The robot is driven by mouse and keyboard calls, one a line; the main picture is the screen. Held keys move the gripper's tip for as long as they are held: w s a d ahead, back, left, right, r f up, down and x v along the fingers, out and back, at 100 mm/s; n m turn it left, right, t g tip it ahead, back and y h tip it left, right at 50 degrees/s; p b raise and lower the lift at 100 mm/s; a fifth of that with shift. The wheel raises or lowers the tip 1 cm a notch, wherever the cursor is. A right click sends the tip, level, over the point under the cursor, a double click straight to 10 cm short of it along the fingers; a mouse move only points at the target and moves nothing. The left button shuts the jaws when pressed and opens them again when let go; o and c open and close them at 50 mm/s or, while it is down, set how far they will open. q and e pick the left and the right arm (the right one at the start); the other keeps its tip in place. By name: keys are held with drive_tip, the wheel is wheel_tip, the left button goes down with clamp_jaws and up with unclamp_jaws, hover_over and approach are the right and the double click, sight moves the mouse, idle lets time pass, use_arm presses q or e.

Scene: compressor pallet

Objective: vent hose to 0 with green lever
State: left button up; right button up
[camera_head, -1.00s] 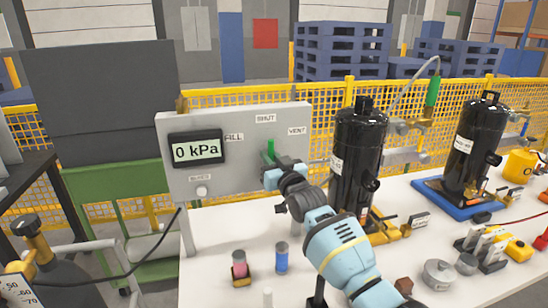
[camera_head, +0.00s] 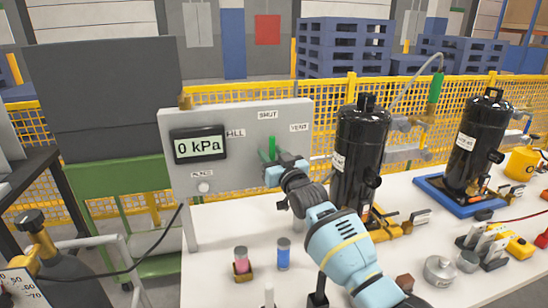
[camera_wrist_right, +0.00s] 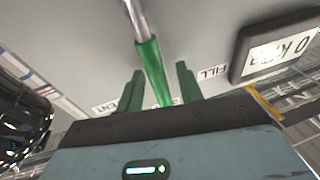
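The grey panel (camera_head: 225,115) carries a gauge (camera_head: 199,146) reading 0 kPa and labels FILL, SHUT and VENT. The green lever (camera_head: 271,148) stands upright below SHUT; VENT is to its right. My right gripper (camera_head: 279,166) is at the lever, partly hiding its lower part. In the right wrist view the lever's green handle (camera_wrist_right: 153,68) lies between the two green fingers of my right gripper (camera_wrist_right: 158,82). The fingers are apart, with a visible gap at least on the right side. The gauge (camera_wrist_right: 276,50) also shows there. My left gripper is out of view.
A black compressor (camera_head: 360,155) stands close right of my right arm, another (camera_head: 473,145) on a blue base further right.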

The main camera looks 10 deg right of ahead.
sight(274, 156)
drive_tip(key=shift+s+d+f, duration=0.1)
drive_tip(key=shift+s+d, duration=0.05)
drive_tip(key=shift+s, duration=0.35)
drive_tip(key=p+v, duration=0.1)
drive_tip(key=v, duration=0.4)
drive_tip(key=shift+s, duration=0.1)
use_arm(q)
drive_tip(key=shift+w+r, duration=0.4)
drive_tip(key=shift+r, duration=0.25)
use_arm(e)
drive_tip(key=shift+v, duration=0.8)
